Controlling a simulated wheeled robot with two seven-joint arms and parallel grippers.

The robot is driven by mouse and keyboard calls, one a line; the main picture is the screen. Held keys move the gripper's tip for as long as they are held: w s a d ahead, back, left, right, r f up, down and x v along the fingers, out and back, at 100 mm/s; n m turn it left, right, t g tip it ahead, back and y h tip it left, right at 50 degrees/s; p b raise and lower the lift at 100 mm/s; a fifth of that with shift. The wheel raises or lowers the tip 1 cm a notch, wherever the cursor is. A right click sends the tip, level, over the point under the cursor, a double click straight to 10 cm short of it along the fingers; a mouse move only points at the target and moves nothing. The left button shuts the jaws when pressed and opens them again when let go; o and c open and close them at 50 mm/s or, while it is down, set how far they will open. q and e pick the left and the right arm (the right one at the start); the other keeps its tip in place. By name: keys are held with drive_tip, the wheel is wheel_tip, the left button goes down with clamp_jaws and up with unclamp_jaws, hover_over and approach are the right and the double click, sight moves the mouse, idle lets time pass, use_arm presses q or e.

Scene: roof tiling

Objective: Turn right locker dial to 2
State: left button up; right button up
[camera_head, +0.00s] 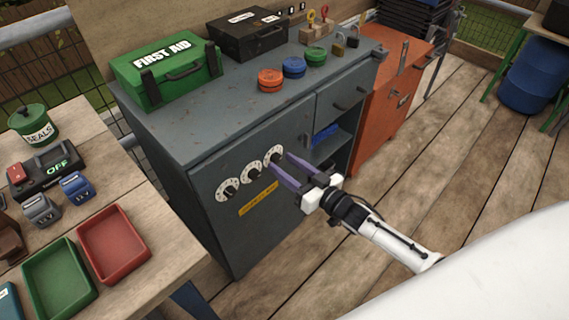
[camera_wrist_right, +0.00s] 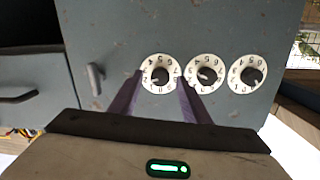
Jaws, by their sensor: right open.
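The dark grey locker (camera_head: 250,231) has a row of three white dials with black knobs above a yellow label (camera_head: 258,200). The right locker dial (camera_head: 273,154) is the one nearest the drawer side. In the wrist view, which is turned over, that dial (camera_wrist_right: 161,74) is the leftmost. My right gripper (camera_head: 279,161) is open, its purple fingertips at either side of this dial's knob; contact is unclear. The middle dial (camera_head: 251,173) and left dial (camera_head: 228,189) are outside the fingers. I cannot read this dial's setting. My left gripper is not in view.
A green first aid box (camera_head: 165,72), a black case (camera_head: 248,35) and orange, blue and green round tins stand on the locker top. A door handle (camera_wrist_right: 95,78) is beside the right dial. A workbench with red (camera_head: 112,245) and green trays is at left.

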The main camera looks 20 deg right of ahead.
drive_tip(key=v, duration=0.9)
drive_tip(key=shift+s+p, duration=0.25)
drive_tip(key=shift+p, duration=0.2)
drive_tip(key=s+a+f+g+h, duration=0.1)
drive_tip(key=s+a+f+g, duration=0.2)
drive_tip(key=s, duration=0.6)
drive_tip(key=s+a+f+g+h, duration=0.2)
drive_tip(key=s+a+f+g, duration=0.2)
drive_tip(key=s+a, duration=0.4)
drive_tip(key=shift+s+f+g, duration=0.3)
drive_tip(key=shift+s+f, duration=0.5)
